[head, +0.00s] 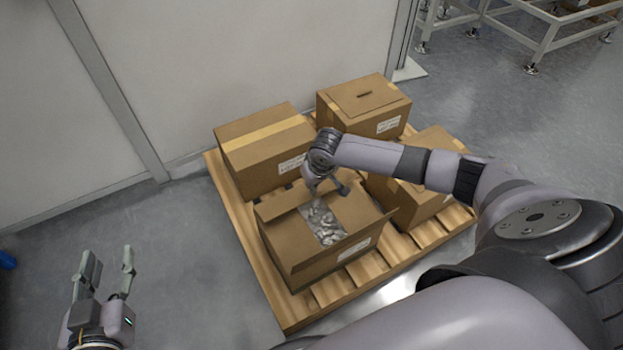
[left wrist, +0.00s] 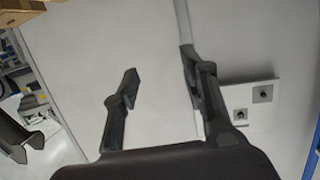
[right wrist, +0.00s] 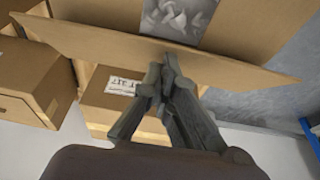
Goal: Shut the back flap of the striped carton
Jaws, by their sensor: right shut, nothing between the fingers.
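An open brown carton (head: 310,262) stands at the front of the pallet, with grey lumpy parts (head: 325,226) showing inside; I cannot make out stripes on it. Its left flap (head: 287,231) lies partly inward. My right gripper (head: 328,192) is over the carton's back edge, hiding part of the back flap there. In the right wrist view the shut, empty fingers (right wrist: 168,65) are at the edge of a wide flap (right wrist: 110,45), seemingly touching it; contact is not certain. My left gripper (head: 109,262) is open and empty, off to the left above the floor, away from the carton.
The wooden pallet (head: 265,290) also bears closed cartons: a taped one (head: 262,160) at back left, one with a slot (head: 362,108) behind, another (head: 405,203) at right under my right arm. A pale wall (head: 240,60) stands behind.

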